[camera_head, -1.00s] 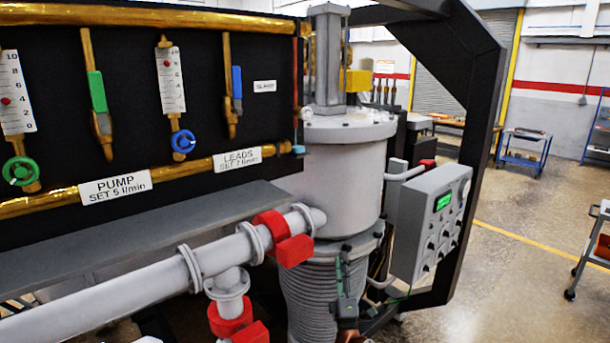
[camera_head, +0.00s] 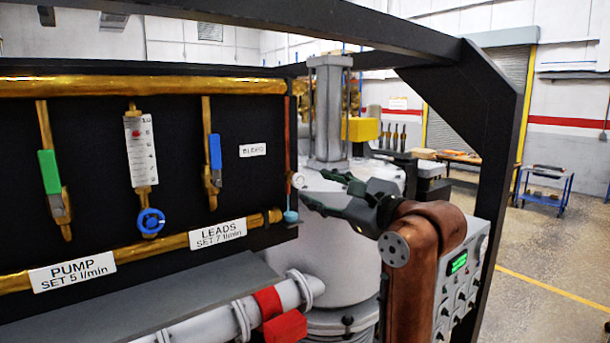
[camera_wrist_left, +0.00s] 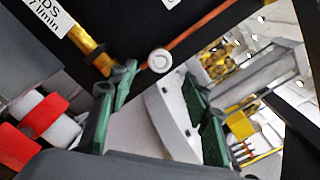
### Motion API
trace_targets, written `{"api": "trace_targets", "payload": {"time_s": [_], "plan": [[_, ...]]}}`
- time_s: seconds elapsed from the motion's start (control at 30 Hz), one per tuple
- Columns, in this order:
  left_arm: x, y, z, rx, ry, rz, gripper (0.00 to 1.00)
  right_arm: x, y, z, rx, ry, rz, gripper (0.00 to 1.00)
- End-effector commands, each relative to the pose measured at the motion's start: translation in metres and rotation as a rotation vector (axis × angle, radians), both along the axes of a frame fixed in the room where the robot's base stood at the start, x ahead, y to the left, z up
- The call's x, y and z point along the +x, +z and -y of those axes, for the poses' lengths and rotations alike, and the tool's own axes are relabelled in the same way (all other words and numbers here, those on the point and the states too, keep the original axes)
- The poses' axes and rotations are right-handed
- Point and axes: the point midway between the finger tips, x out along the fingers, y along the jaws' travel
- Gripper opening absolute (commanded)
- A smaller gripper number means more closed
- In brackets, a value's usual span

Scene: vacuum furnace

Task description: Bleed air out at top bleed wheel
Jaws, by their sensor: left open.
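A small white round wheel (camera_head: 297,180) sits at the right edge of the black panel, on a thin copper-coloured tube (camera_head: 288,150). In the left wrist view the wheel (camera_wrist_left: 159,60) shows round and pale, beyond the fingertips and roughly between them. My left gripper (camera_head: 318,188) has dark green fingers, spread open and empty, just right of the wheel and in front of the grey furnace top. The fingers also show in the left wrist view (camera_wrist_left: 158,82). I see no contact with the wheel, but the exact gap is unclear. My right gripper is not in view.
A white label (camera_head: 252,150) is on the panel left of the tube. A black frame beam (camera_head: 490,130) and a grey control box (camera_head: 465,270) stand at the right.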

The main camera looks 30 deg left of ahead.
Motion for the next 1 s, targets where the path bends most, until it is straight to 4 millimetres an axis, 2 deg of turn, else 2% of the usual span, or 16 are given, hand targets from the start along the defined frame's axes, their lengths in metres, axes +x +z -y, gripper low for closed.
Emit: {"api": "trace_targets", "payload": {"time_s": [0.13, 0.3, 0.43, 0.6, 0.73, 0.9, 1.0], "plan": [[0.005, 0.001, -0.014, -0.007, -0.001, 0.004, 0.45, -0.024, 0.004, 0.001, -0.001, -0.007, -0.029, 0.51], [0.015, 0.002, -0.04, -0.005, 0.001, 0.002, 0.45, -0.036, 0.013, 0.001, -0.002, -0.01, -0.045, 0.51], [0.022, 0.003, -0.057, -0.003, 0.001, 0.002, 0.45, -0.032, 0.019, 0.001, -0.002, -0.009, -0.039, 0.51], [0.027, 0.001, -0.07, -0.003, 0.001, 0.001, 0.45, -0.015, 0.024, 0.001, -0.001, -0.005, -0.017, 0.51], [0.028, 0.0, -0.073, -0.002, 0.002, 0.001, 0.45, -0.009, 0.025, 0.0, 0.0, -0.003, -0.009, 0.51], [0.028, 0.0, -0.073, -0.002, 0.002, 0.001, 0.45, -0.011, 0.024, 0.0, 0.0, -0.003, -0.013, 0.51], [0.028, 0.0, -0.073, -0.002, 0.002, 0.001, 0.38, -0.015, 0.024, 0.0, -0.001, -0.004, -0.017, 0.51]]}}
